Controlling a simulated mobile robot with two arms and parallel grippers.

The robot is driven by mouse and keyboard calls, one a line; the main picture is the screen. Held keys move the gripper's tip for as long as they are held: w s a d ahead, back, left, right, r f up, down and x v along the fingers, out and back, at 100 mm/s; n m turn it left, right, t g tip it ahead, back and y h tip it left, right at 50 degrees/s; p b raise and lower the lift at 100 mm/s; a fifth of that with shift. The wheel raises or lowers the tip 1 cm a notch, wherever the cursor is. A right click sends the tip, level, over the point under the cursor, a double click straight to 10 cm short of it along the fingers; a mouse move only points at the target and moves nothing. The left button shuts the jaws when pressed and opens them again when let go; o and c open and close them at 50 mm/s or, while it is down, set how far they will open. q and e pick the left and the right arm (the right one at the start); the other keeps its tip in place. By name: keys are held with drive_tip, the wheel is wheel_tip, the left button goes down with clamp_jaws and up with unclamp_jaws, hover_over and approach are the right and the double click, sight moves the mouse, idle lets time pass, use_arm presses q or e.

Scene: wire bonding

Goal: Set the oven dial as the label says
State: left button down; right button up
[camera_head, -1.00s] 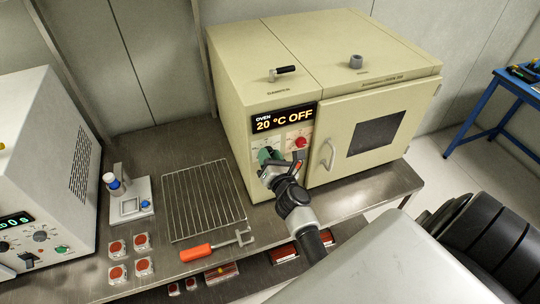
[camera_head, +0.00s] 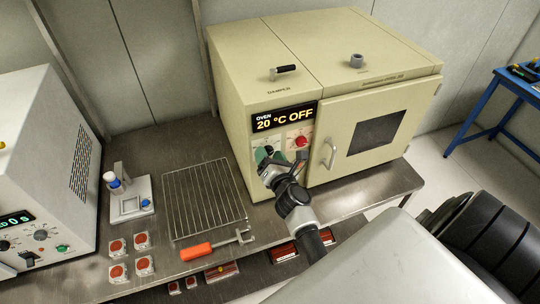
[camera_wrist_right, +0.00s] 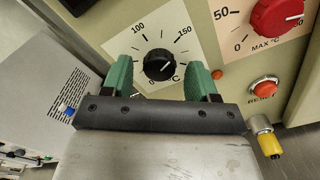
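The beige oven (camera_head: 235,95) stands on the steel bench, and its display (camera_head: 284,117) reads "OVEN 20 °C OFF". In the right wrist view its black temperature dial (camera_wrist_right: 159,64) sits on a white scale with 0, 100 and 150 readable. I cannot read exactly where its pointer aims. My right gripper (camera_head: 265,155) is at the oven's control panel. Its green fingers (camera_wrist_right: 160,72) are open, one on each side of the black dial, with gaps between. A red "MAX °C" dial (camera_wrist_right: 277,15) is to the right. My left gripper is not in view. I cannot make out a setting label.
A red reset button (camera_wrist_right: 264,87) and a yellow-tipped fitting (camera_wrist_right: 266,137) are right of the fingers. The oven door handle (camera_head: 331,153) is close to the gripper. A wire rack (camera_head: 203,200) and an orange-handled tool (camera_head: 215,247) lie on the bench.

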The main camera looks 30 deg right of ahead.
drive_tip(key=shift+r, duration=0.1)
drive_tip(key=b+v, duration=0.2)
drive_tip(key=v, duration=0.8)
drive_tip(key=shift+s+b, duration=0.35)
drive_tip(key=shift+s, duration=0.05)
